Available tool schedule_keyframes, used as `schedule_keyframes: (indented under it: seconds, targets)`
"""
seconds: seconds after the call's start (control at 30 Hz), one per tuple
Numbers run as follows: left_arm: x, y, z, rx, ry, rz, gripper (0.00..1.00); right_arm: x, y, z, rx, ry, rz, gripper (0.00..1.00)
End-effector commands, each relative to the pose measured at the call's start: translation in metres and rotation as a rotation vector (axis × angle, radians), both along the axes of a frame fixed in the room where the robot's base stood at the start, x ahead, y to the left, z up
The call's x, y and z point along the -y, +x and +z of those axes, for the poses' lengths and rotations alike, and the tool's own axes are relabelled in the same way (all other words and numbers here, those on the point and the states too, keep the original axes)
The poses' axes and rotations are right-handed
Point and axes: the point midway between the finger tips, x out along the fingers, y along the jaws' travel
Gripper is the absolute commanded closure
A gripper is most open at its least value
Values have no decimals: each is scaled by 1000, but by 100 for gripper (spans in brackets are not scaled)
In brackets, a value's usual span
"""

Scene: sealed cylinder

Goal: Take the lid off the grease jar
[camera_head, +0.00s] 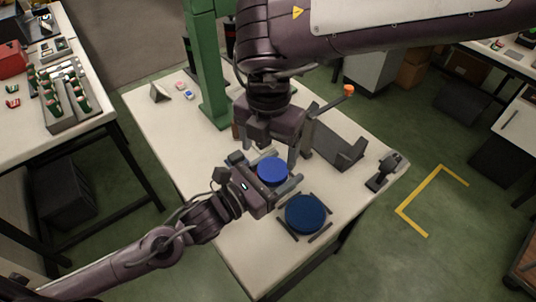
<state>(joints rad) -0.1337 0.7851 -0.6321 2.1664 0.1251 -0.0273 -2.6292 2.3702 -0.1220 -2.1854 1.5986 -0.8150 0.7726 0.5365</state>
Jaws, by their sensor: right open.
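The grease jar's blue lid (272,170) faces up near the middle of the white table. The jar body below it is mostly hidden by my grippers. My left gripper (268,174) comes in from the lower left, with its fingers on both sides of the jar below the lid, and looks shut on it. My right gripper (272,154) points down from above. It is open, with one finger just right of the lid; its other finger is mostly hidden. I cannot tell whether it touches the lid, which looks seated on the jar.
A dark blue round pad (305,214) lies in front of the jar between dark corner strips. A green post (209,70) stands behind on the left. A grey bracket-like fixture (340,148) and a small black device (383,172) are to the right. The table's front left is clear.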

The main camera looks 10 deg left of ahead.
Motion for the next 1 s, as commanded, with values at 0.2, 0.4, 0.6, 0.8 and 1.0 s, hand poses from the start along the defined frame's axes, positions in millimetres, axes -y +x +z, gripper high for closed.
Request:
schedule_keyframes:
  seconds: [0.2,0.4,0.6,0.8,1.0]
  targets:
    - [0,0,1,3,-1,1,100,-1,-1,10,0,2,-20,21]
    - [0,1,1,3,-1,1,100,-1,-1,25,0,12,-207,21]
    - [0,1,1,3,-1,1,100,7,-2,38,-3,2,-369,21]
    - [0,1,1,3,-1,1,100,10,-3,22,-3,-4,-395,21]
    - [0,1,1,3,-1,1,100,10,-3,-10,-4,-5,-392,21]
